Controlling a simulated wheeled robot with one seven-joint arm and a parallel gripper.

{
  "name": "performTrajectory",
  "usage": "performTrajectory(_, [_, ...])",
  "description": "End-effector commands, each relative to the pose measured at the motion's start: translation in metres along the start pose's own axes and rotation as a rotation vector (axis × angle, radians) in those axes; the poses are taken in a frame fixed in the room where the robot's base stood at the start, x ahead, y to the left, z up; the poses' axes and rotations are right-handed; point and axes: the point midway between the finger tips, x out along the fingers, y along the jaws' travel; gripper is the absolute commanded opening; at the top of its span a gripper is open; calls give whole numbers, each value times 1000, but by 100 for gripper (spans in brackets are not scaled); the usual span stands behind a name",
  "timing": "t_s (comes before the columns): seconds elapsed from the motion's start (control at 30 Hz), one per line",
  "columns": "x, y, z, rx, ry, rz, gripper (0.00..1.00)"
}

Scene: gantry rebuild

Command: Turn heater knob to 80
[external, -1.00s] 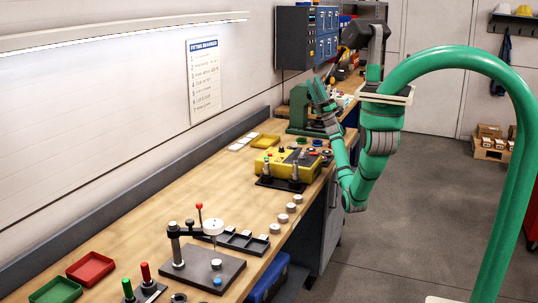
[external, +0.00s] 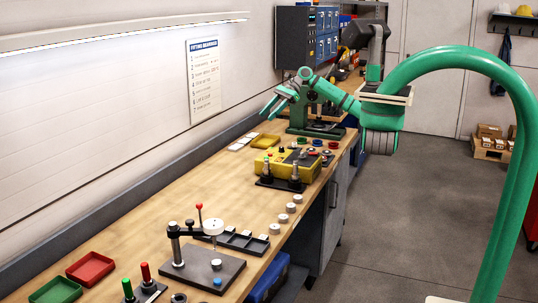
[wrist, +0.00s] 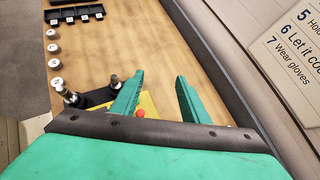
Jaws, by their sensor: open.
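A yellow box (external: 272,163) with a red button on top and two upright metal posts on its front side stands on the bench; it may be the heater. No knob dial or number 80 can be read. My gripper (external: 268,108) is open and empty, above the bench, up and left of the yellow box and apart from it. In the wrist view my gripper (wrist: 160,76) has its two green fingers spread. Part of the yellow box (wrist: 148,104) and its red button (wrist: 140,113) show between and below them; my wrist hides the rest.
A press fixture (external: 205,262), a black tray (external: 240,241) and several white-topped pucks (external: 283,218) stand on the nearer bench. A red tray (external: 90,268) and a yellow tray (external: 265,141) lie near the wall side. A green machine (external: 300,118) stands behind.

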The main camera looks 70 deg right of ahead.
Motion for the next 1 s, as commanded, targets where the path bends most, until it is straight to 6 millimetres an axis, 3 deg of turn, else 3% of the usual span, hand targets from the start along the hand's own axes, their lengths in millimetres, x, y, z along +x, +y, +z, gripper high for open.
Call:
performTrajectory(0.1, [-15, 3, -53, 15, 232, 24, 41])
performTrajectory(0.2, [-30, 7, -89, 33, 375, 45, 41])
performTrajectory(0.3, [-44, 11, -112, 49, 469, 61, 41])
performTrajectory(0.43, [-51, 13, -125, 58, 519, 70, 41])
performTrajectory(0.57, [-43, 15, -131, 59, 523, 73, 41])
performTrajectory(1.0, [20, 21, -165, 59, 518, 72, 41])
